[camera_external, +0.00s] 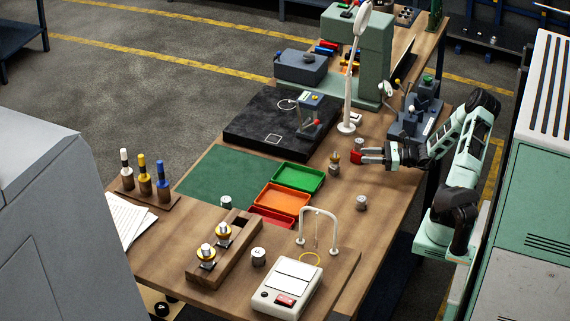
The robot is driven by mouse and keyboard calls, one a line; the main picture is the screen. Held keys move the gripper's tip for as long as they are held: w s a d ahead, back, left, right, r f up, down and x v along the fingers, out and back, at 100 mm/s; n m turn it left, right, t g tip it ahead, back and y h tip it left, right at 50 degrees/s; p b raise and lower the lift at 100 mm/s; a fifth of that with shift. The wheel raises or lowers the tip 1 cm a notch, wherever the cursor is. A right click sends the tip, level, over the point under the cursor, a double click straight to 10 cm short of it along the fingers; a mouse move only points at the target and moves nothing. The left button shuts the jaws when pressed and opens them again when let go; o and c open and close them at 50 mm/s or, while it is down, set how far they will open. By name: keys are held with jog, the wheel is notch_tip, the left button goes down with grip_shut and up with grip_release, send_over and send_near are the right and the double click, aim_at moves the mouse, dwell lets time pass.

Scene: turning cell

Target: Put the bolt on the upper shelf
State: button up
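My gripper (368,155) is low over the right side of the wooden bench, pointing left. A small red piece (356,157) shows at its fingertips; I cannot tell whether it is held or part of the fingers. A grey metal cylinder (359,144) stands just behind the fingertips. A metal piece with a brass-coloured top (334,164) stands a little left of them, apart from the gripper. I cannot make out a bolt for certain. No upper shelf is clearly identifiable; a dark blue rack (490,38) stands at the back right.
Green (320,186), orange (262,202) and red trays lie mid-bench. A white lamp (347,127) rises left of my gripper. A grey cylinder (361,203) stands at the front right. A wooden block (225,250) and a white scale (288,288) are nearest. The green mat (220,175) has clear room.

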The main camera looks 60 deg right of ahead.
aim_at(335, 162)
jog(key=p+x, duration=0.2)
jog(key=x, duration=1.2)
jog(key=shift+s, duration=0.1)
